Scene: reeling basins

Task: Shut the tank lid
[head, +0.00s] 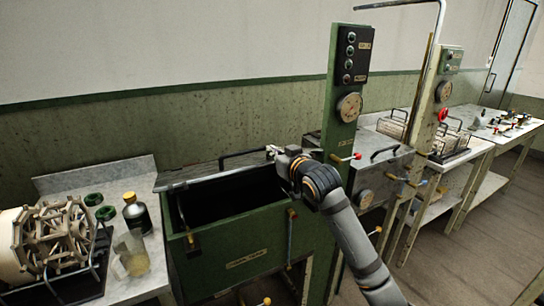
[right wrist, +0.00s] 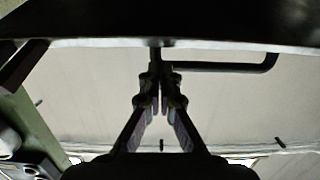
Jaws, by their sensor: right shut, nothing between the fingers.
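The green tank (head: 240,248) stands open in the head view, its inside dark. Its grey metal lid (head: 205,174) is raised at the back edge of the opening, with a black bar handle (head: 240,154) on it. My right gripper (head: 272,150) is at the right end of the lid, close to the handle. In the right wrist view its fingers (right wrist: 160,92) are shut with nothing between them. A black bar (right wrist: 225,67), probably the handle, runs right behind the fingertips, below a dark slab edge. Whether the fingers touch it I cannot tell. My left gripper is not in view.
A green control post (head: 340,120) with a gauge stands right of the tank. A second tank with a closed lid (head: 375,160) is beyond it. At left, a bench holds a wooden reel (head: 55,240), a dark bottle (head: 137,215) and a clear jug (head: 133,255).

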